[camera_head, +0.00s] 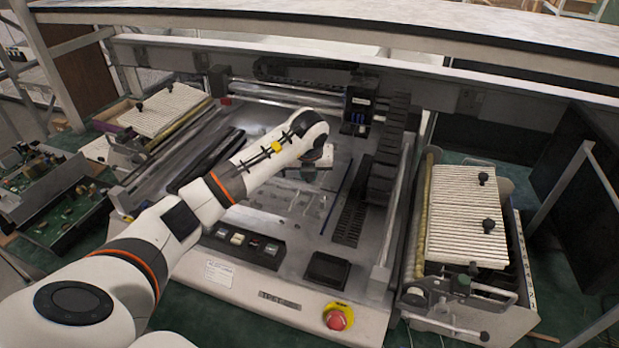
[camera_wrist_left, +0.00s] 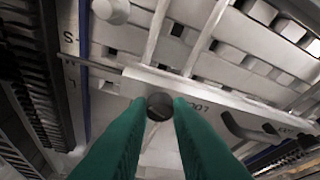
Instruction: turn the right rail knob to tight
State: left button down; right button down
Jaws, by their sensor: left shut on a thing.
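In the left wrist view a small round dark rail knob (camera_wrist_left: 159,107) sits at the lower edge of a pale metal rail (camera_wrist_left: 215,95). My left gripper (camera_wrist_left: 158,102) has its two green fingers on either side of the knob and is shut on it. Lettering beside the knob is only partly readable. In the head view my left arm reaches over the machine bed, and the left gripper (camera_head: 318,165) is low over it; the knob is hidden there. How far the knob is turned cannot be told. My right gripper is not in view.
A second pale round knob (camera_wrist_left: 113,10) shows at the upper left of the wrist view. In the head view a dark upright head unit (camera_head: 358,108) stands behind the gripper. A red stop button (camera_head: 338,320) is at the front, and a ribbed feeder (camera_head: 467,215) stands at the right.

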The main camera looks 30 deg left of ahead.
pick_arm(q)
jog(key=m+b, duration=0.1)
jog(key=m, duration=0.1)
jog(key=m+h+b, duration=0.1)
jog(key=m+t+h+b, duration=0.1)
jog(key=m, duration=0.1)
jog(key=shift+s+a+f+m, duration=0.1)
jog(key=shift+a+f+m, duration=0.05)
jog(key=shift+a+m, duration=0.15)
jog(key=m+h+b, duration=0.1)
jog(key=m, duration=0.1)
jog(key=m+b, duration=0.1)
jog(key=m, duration=0.1)
jog(key=shift+a+h, duration=0.2)
jog(key=shift+h, duration=0.2)
jog(key=m, duration=0.2)
jog(key=m+g+h, duration=0.1)
jog(key=m, duration=0.2)
jog(key=shift+a+r+h+b, duration=0.1)
jog(key=shift+r+h+b, duration=0.1)
jog(key=shift+h+b, duration=0.15)
jog(key=shift+w+a+m+g+h, duration=0.15)
jog(key=shift+m+g+h, duration=0.15)
jog(key=shift+m, duration=0.65)
jog(key=shift+w+d+m+g+h, duration=0.15)
jog(key=shift+m+g, duration=0.15)
jog(key=shift+m, duration=0.65)
jog(key=shift+a+m, duration=0.1)
jog(key=shift+m, duration=0.2)
